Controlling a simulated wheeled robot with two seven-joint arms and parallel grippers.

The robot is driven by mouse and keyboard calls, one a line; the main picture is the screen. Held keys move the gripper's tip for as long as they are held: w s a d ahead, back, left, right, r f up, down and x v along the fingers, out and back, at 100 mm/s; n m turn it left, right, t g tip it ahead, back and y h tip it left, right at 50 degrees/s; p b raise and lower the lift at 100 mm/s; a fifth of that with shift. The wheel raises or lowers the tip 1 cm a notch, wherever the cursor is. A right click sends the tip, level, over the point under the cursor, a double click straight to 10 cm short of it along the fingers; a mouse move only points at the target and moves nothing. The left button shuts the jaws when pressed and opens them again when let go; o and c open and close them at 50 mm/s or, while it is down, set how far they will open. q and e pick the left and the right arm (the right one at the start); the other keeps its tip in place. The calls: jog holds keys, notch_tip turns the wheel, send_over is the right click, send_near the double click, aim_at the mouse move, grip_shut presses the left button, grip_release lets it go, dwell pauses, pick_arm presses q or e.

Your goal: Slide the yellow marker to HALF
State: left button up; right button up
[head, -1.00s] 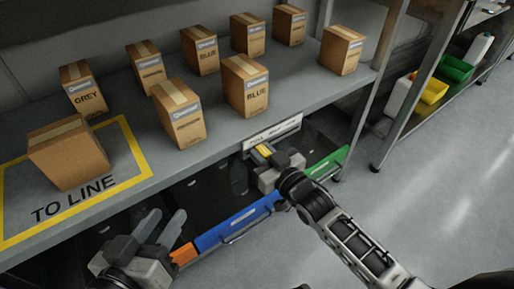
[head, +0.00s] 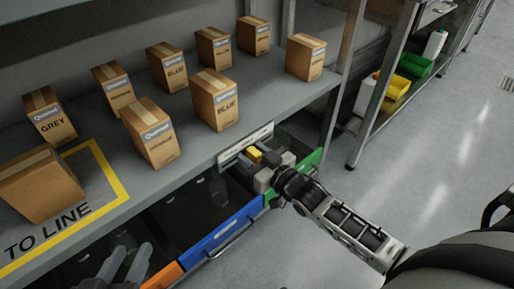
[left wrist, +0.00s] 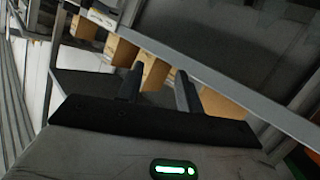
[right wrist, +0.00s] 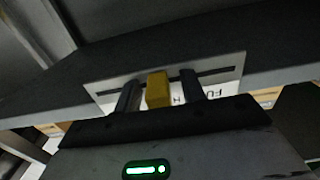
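The yellow marker (right wrist: 157,90) is a small block at the slot of a white label plate (right wrist: 225,66) on the shelf's front edge. In the head view the marker (head: 254,154) shows in front of the plate (head: 231,154), right of its middle. My right gripper (right wrist: 160,92) has a finger on each side of the marker, with visible gaps. The lettering is upside down in the right wrist view; "FU" and an "H" show, and the marker and fingers hide part of it. My left gripper (head: 127,263) is open and empty at the lower left.
Several cardboard boxes, one marked BLUE (head: 214,100), stand on the grey shelf (head: 188,130) above. A yellow TO LINE outline (head: 112,178) is at the left. Blue (head: 226,236), orange (head: 163,277) and green (head: 308,165) bin fronts lie below.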

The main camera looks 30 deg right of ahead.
jog(key=shift+s+d, duration=0.1)
jog(key=shift+s, duration=0.3)
pick_arm(q)
jog(key=shift+a+f+g+y+p, duration=0.3)
jog(key=shift+f+g+p, duration=0.2)
jog(key=shift+f+p, duration=0.4)
jog(key=shift+a+f+g+y+p, duration=0.3)
jog(key=shift+f+g+p, duration=0.25)
jog(key=shift+p, duration=0.5)
pick_arm(e)
jog(key=v, duration=1.5)
pick_arm(q)
jog(key=shift+r, duration=0.1)
pick_arm(e)
jog(key=shift+d, duration=0.15)
